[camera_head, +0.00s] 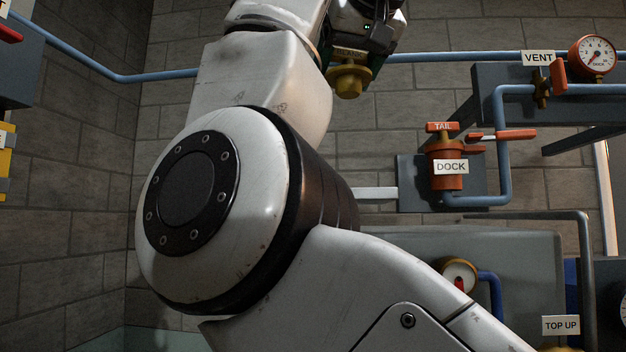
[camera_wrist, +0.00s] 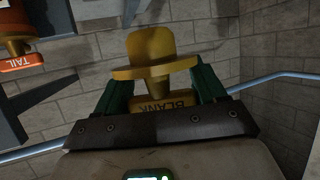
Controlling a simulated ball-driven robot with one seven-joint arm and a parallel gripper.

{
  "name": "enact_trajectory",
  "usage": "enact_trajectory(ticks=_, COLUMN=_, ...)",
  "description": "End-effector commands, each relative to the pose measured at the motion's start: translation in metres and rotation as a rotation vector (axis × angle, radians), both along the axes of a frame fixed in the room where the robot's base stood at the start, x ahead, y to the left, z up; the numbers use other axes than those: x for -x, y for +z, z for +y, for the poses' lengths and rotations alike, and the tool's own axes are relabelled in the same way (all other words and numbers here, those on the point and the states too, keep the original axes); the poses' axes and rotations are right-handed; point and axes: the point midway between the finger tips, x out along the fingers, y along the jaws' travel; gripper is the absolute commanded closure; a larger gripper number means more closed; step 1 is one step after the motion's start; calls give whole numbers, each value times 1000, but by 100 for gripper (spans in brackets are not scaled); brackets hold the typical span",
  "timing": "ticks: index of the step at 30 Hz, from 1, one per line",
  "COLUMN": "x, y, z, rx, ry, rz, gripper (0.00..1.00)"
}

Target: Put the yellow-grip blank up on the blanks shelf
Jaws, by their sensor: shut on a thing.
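My gripper (camera_wrist: 157,92) is shut on the yellow-grip blank (camera_wrist: 155,50), whose wide yellow flange and knob stick out past the green fingers in the wrist view. A yellow tag reading BLANK shows upside down between the fingers. In the head view the blank (camera_head: 348,80) hangs below my gripper (camera_head: 350,58) at the top centre, in front of the brick wall. My arm fills much of the head view. I cannot make out the blanks shelf in either view.
An orange fitting marked DOCK (camera_head: 446,182) with a TAIL tag stands right of centre. Blue pipes (camera_head: 497,125), a VENT label (camera_head: 538,58) and a gauge (camera_head: 593,56) are at the right. A blue pipe (camera_head: 165,75) crosses the wall. Low at right is a TOP UP sign (camera_head: 561,325).

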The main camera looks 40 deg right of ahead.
Motion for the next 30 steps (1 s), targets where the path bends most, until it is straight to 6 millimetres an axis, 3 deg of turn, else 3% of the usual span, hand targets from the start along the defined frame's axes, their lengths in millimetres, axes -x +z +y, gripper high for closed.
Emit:
enact_trajectory(ticks=10, x=-71, y=-32, z=-31, rx=-1, ry=0, rz=3, gripper=80)
enact_trajectory(ticks=15, x=-94, y=-63, z=-41, rx=-1, ry=0, rz=2, gripper=80)
enact_trajectory(ticks=30, x=-117, y=-111, z=-50, rx=-1, ry=0, rz=-2, gripper=80)
